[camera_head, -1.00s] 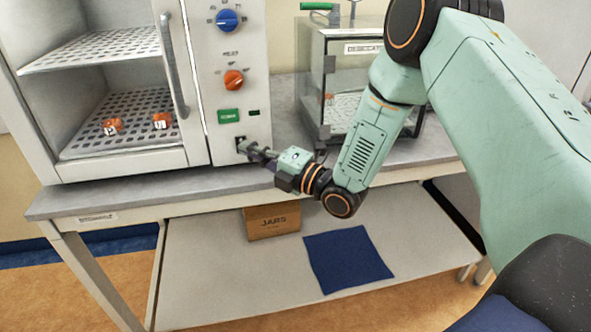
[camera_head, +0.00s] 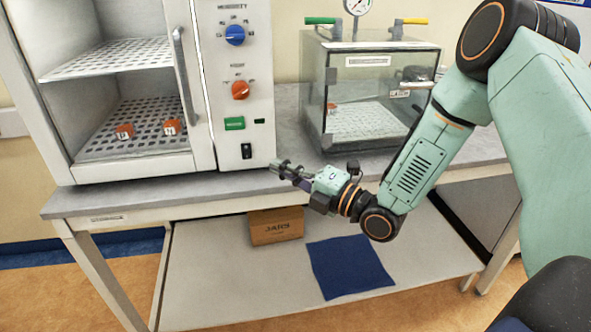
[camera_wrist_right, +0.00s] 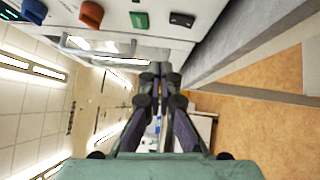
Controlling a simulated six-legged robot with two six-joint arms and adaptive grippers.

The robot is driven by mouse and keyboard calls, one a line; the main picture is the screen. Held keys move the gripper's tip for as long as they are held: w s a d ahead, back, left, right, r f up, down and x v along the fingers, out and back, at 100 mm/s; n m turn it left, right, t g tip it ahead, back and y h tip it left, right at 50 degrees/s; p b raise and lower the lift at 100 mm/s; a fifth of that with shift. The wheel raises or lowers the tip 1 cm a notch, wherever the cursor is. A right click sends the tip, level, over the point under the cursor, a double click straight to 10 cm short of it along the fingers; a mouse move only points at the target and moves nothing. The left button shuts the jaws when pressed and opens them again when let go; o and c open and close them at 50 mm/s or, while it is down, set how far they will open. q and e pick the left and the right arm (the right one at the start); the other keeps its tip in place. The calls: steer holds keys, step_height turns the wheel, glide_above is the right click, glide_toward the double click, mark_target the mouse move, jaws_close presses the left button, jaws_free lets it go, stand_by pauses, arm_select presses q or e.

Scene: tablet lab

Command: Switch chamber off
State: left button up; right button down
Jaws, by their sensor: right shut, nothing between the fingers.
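The chamber (camera_head: 262,95) is a white cabinet on the bench at the left in the head view. Its panel has a blue knob (camera_head: 235,35), an orange knob (camera_head: 240,90), a green button (camera_head: 234,124), a small dark display (camera_head: 259,121) and a black rocker switch (camera_head: 246,151) at the bottom. My right gripper (camera_head: 275,165) is shut and empty, just right of the switch and apart from it. In the right wrist view the fingers (camera_wrist_right: 160,68) are together, with the green button (camera_wrist_right: 139,20) and orange knob (camera_wrist_right: 91,14) above. My left gripper is not in view.
A glass desiccator box (camera_head: 370,100) with a gauge stands right of the chamber. The grey bench top (camera_head: 150,191) has a clear front strip. On the lower shelf are a JARS box (camera_head: 276,226) and a blue cloth (camera_head: 348,266). Two small orange-and-white items sit inside the chamber.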

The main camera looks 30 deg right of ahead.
steer(key=shift+r+p+v, duration=0.15)
steer(key=shift+p+v, duration=0.05)
steer(key=shift+v, duration=0.55)
steer(key=shift+r+p+v, duration=0.1)
steer(key=shift+p+v, duration=0.05)
steer(key=shift+v, duration=0.55)
steer(key=shift+f, duration=0.1)
